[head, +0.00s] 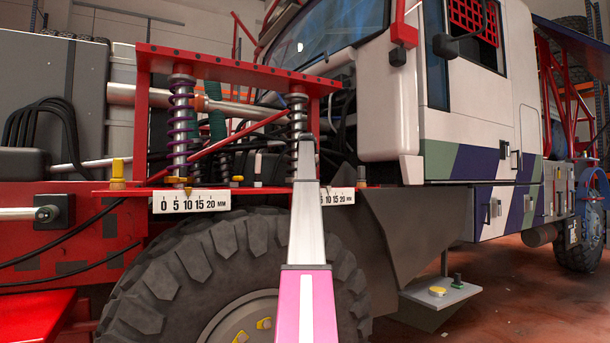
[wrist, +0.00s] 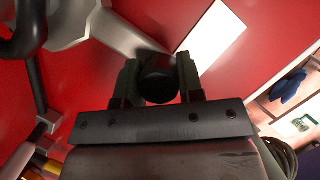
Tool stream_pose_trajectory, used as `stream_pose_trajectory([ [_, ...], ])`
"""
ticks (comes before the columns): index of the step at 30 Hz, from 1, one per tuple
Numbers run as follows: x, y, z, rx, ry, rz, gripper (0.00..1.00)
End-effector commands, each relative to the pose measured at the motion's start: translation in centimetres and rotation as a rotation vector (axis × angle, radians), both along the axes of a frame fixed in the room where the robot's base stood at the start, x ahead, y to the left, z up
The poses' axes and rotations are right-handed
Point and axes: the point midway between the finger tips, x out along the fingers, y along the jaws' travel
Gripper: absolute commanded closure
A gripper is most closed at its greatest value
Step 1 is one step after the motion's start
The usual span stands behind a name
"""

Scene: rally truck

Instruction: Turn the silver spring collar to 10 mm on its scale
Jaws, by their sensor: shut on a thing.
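The silver spring (head: 298,115) stands upright under the red frame, right of the purple spring (head: 180,125). Its lower end and collar are hidden behind my arm in the head view. The pointer's reading cannot be made out. My gripper (wrist: 158,68) shows in the wrist view, shut on a dark round knob (wrist: 158,84) between its two black fingers. In the head view, my gripper cannot be made out. Whether the knob belongs to the silver collar cannot be told.
The purple spring has its own scale plate (head: 190,201), marked 0 to 20. A red diagonal bar (head: 235,137) crosses between the springs. The large tyre (head: 170,275) lies below. In the wrist view, a pale bar (wrist: 120,35) and a black hose-like part (wrist: 25,30) are close to the fingers.

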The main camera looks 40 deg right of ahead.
Motion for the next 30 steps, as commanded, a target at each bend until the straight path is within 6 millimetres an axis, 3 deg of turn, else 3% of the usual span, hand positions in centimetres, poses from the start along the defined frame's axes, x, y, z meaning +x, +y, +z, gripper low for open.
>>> stream_pose_trajectory([
  [1,-0.4,0.1,-1.2,0.011,0.015,0.000,1.00],
  [8,-0.3,0.1,-1.2,0.012,0.014,0.001,1.00],
  [9,-0.3,0.2,-1.2,0.012,0.014,0.001,0.59],
  [11,-0.3,0.1,-1.2,0.012,0.014,0.001,0.40],
  [23,-0.1,0.0,-0.6,0.006,0.008,0.000,0.40],
  [30,-0.5,0.7,1.4,0.005,0.006,0.001,0.40],
])
